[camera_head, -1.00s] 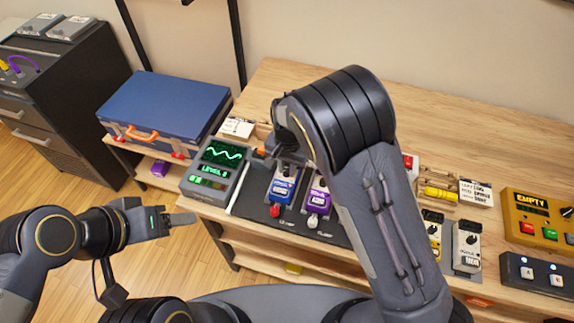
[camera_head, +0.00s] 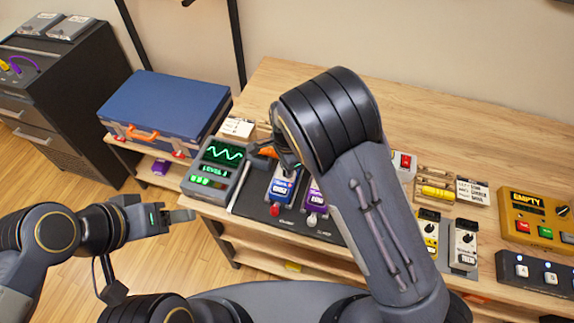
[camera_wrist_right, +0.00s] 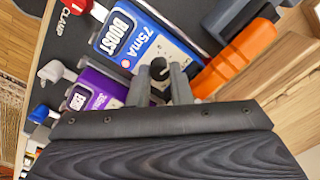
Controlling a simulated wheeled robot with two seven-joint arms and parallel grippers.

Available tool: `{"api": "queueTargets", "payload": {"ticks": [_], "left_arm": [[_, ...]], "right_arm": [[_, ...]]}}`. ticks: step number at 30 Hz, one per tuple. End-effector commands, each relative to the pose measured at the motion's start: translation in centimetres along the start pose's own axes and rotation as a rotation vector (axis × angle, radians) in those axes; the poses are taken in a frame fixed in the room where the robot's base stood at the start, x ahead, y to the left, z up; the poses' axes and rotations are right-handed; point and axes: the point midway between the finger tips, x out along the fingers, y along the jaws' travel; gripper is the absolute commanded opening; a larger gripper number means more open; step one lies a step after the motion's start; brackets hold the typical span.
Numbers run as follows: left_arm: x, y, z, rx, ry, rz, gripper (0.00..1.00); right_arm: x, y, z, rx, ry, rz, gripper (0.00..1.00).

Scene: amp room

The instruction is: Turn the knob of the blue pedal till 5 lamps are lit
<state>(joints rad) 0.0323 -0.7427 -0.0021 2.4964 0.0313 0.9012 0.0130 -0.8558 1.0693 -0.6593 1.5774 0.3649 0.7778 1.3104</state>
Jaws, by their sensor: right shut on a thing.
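The blue pedal (camera_head: 283,188) stands on a dark mat, its back end hidden by my right arm. It shows in the right wrist view (camera_wrist_right: 122,42) with the word BOOST. Its dark knob (camera_wrist_right: 158,67) sits between the fingers of my right gripper (camera_wrist_right: 160,82), which is shut on it. The grey meter (camera_head: 212,168) left of the pedal shows a green wave, a level line and a row of green lamps, some lit; I cannot count them surely. My left gripper (camera_head: 180,216) hangs empty in front of the bench; its finger gap is unclear.
A purple pedal (camera_head: 315,197) stands close to the right of the blue one. An orange-handled object (camera_wrist_right: 238,58) lies beside the blue pedal. Yellow and white pedals (camera_head: 464,245) and an orange box (camera_head: 535,213) stand farther right. A blue case (camera_head: 165,105) is at left.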

Motion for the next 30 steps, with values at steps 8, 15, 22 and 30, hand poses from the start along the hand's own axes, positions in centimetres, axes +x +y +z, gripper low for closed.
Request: {"api": "queueTargets", "payload": {"ticks": [8,15,22,30], "left_arm": [[-0.07,0.03,-0.04,0.0,0.0,0.0,0.63],[-0.07,0.03,-0.03,0.0,0.0,0.0,0.63],[-0.07,0.03,-0.03,0.0,0.0,0.0,0.63],[-0.06,0.03,-0.03,0.0,0.0,0.0,0.63]], "right_arm": [[-0.07,-0.07,0.03,0.031,0.001,-0.003,0.0],[-0.06,-0.06,0.03,0.031,0.001,-0.002,0.0],[-0.05,-0.05,0.02,0.031,0.001,-0.002,0.39],[-0.05,-0.1,-0.01,0.031,0.001,-0.004,0.41]]}}
